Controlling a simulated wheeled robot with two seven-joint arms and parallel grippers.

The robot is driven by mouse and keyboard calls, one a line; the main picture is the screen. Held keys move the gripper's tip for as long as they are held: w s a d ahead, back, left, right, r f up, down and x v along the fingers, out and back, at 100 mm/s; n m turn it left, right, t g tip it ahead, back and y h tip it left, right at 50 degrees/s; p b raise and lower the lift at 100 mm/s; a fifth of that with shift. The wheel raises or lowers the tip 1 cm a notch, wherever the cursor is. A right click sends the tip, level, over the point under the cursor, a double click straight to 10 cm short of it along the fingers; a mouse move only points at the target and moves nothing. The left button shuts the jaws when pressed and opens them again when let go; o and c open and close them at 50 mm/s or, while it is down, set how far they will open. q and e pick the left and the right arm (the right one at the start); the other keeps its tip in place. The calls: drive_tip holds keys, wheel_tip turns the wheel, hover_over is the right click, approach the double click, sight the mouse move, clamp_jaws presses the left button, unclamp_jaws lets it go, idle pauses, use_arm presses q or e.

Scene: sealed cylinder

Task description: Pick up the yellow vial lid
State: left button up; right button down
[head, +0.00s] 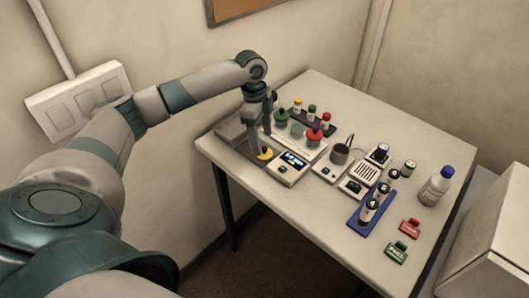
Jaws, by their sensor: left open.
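A yellow piece (265,154), which looks like the yellow vial lid, shows low at the left end of the row of devices, partly hidden by my left gripper. My left gripper (262,142) points down directly over it and is open. Whether the fingers touch or straddle the yellow piece cannot be told. A small vial with a yellow cap (297,102) stands in the dark rack behind, beside green- and red-capped vials. My right gripper is out of view.
Green (282,117) and red (313,135) lids stand close right of the gripper. A device with a lit screen (293,160) is just in front. A blue rack (373,208) of vials and a blue-capped bottle (436,186) are at the right.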

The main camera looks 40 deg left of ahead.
sight(264, 147)
use_arm(q)
drive_tip(key=f, duration=0.1)
drive_tip(key=f+p, duration=0.2)
drive_tip(key=shift+w+d+f, duration=0.1)
drive_tip(key=shift+w+f, duration=0.15)
drive_tip(key=shift+f, duration=0.6)
drive_tip(key=c, duration=1.1)
